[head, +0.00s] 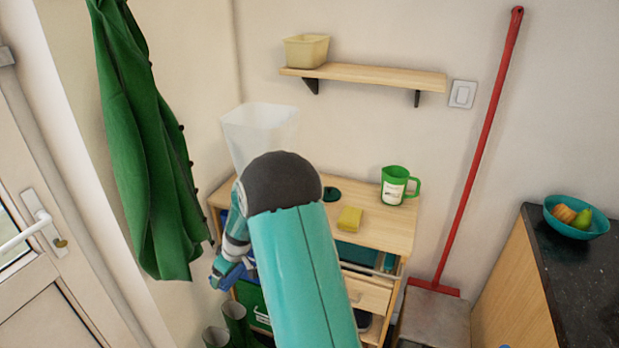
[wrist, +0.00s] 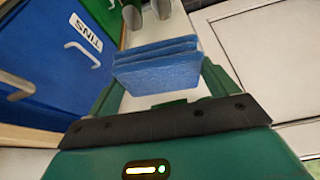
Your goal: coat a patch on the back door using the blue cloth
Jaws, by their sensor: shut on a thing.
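The blue cloth (wrist: 155,66) is a folded stack of layers between the green fingers of my gripper (wrist: 162,88) in the wrist view. My gripper is shut on it. In the head view my gripper (head: 227,272) is low, left of the wooden cabinet and beyond my teal arm, which hides part of it. The back door (head: 32,295) is white with a lever handle, at the left edge of the head view. A white panelled surface, apparently the door, shows in the wrist view (wrist: 275,60). The cloth looks apart from it. I cannot make out the patch.
A green coat (head: 145,150) hangs between door and cabinet. Green boots (head: 237,325) stand on the floor. The cabinet top (head: 385,230) holds a green jug (head: 397,185), a yellow sponge (head: 349,219) and a translucent bin (head: 262,135). A blue TINS bin (wrist: 50,60) is close left of my gripper.

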